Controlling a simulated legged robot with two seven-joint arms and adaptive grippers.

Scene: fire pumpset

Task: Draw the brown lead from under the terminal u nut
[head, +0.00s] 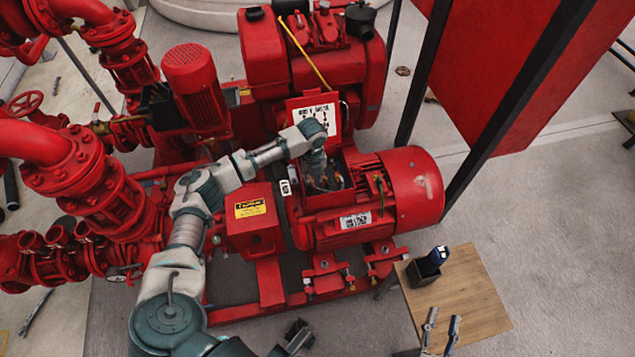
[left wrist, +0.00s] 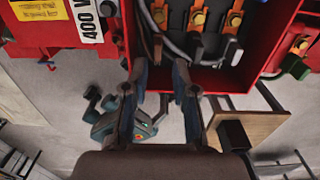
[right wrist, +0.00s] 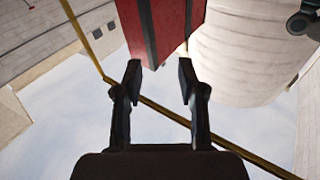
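The open terminal box (left wrist: 262,75) on the red motor (head: 405,190) shows a row of brass-coloured nuts in the left wrist view. The brown lead (left wrist: 157,46) hangs below the leftmost nut (left wrist: 160,18).
A dark lead (left wrist: 195,46) and a grey lead (left wrist: 230,48) hang under the neighbouring nuts. The raised box cover (head: 313,112) stands behind. A wooden table (head: 475,300) holds a black cup (head: 423,272) with a blue item. Red pipes (head: 100,190) crowd the left.

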